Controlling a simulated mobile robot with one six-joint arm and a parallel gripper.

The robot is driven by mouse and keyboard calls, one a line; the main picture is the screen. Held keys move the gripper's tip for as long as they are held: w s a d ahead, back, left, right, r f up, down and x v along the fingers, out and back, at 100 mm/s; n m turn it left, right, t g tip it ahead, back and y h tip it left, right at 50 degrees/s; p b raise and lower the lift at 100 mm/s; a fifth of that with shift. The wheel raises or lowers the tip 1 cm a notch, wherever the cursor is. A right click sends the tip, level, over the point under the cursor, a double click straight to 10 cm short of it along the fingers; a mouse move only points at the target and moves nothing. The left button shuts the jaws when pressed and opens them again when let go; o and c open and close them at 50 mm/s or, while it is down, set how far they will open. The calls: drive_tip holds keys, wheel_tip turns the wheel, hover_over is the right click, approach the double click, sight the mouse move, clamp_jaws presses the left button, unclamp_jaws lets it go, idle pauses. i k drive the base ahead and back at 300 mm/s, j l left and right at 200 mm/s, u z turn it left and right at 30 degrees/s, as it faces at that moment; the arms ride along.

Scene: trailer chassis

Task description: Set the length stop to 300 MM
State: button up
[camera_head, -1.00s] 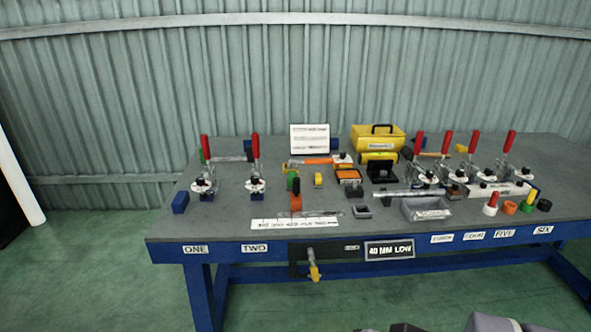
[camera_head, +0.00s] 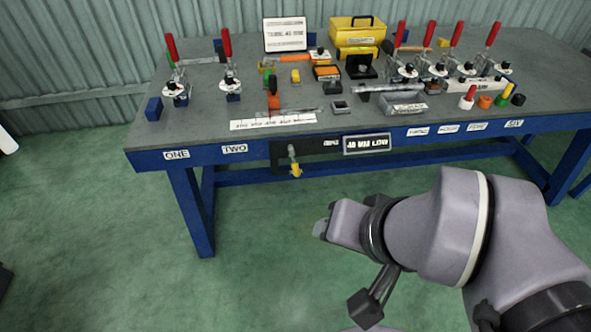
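A white printed scale strip (camera_head: 272,122) lies along the front edge of the blue-framed bench. An upright orange-red block (camera_head: 273,99), which looks like the length stop, stands just behind the strip, with a thin metal rail (camera_head: 297,110) beside it. The strip's numbers are too small to read, so I cannot tell the stop's setting. My arm reaches in from the lower right. Its end, my gripper (camera_head: 322,229), is in front of and below the bench edge, apart from the stop and everything on the bench. Its fingers are not clear enough to tell open from shut.
Red-handled toggle clamps stand at left (camera_head: 228,70) and right (camera_head: 452,60). A grey tray (camera_head: 405,108), yellow toolbox (camera_head: 357,32) and white sign (camera_head: 285,35) are on the bench. Floor ahead is clear.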

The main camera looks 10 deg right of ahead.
sight(272, 96)
drive_tip(key=i+j, duration=0.2)
drive_tip(key=i, duration=0.25)
drive_tip(key=i+j, duration=0.25)
drive_tip(key=i, duration=0.15)
